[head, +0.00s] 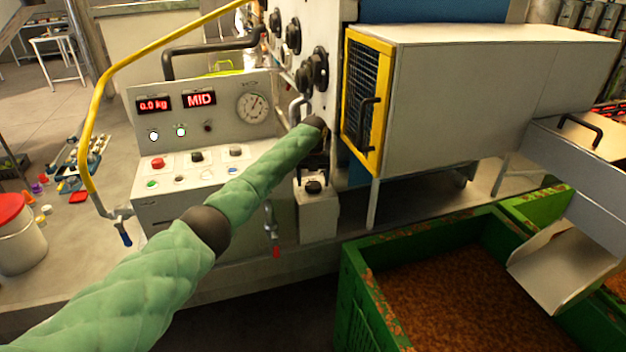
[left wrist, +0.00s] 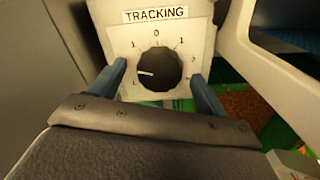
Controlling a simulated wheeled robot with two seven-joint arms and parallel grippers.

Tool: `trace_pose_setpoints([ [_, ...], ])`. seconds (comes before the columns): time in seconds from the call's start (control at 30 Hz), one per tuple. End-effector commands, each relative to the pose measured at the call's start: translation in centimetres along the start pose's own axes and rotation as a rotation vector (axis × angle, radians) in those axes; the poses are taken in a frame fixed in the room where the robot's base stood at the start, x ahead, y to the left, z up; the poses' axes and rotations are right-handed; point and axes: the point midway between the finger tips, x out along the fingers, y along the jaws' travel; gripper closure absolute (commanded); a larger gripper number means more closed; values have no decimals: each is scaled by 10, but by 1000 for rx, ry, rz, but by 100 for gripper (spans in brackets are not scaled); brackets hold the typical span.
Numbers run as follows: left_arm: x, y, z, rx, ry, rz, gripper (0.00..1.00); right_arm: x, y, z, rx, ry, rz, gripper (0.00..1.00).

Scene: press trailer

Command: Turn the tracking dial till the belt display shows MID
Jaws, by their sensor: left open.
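The belt display (head: 199,99) on the grey control panel reads MID in red. The tracking dial (left wrist: 158,68) is a round black knob on a white plate under a TRACKING label (left wrist: 155,14). Its white pointer mark points left, near the lower left scale mark. My left gripper (left wrist: 158,75) is open, with one blue finger on each side of the dial. I cannot tell whether the fingers touch the knob. My right gripper is not in view.
A yellow-framed guard (head: 362,104) stands close to the right of my left wrist. Green crates (head: 352,290) of brown material stand at the lower right. A yellow rail (head: 88,150) rises at the left.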

Motion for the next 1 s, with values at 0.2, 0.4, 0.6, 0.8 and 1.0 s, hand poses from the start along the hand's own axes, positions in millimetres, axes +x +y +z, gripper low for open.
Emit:
trace_pose_setpoints([
  [0.2, 10, 0, 0, 0, -1, 0, 25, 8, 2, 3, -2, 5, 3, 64],
  [0.4, 11, 0, 0, 0, -1, 0, 25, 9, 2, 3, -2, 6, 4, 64],
  [0.6, 10, 0, 0, 0, -1, 0, 54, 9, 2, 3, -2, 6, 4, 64],
  [0.8, 11, 0, 0, -10, -1, 0, 69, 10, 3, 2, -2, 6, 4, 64],
  [1.0, 11, 0, 0, -108, -1, -1, 69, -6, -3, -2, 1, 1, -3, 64],
])
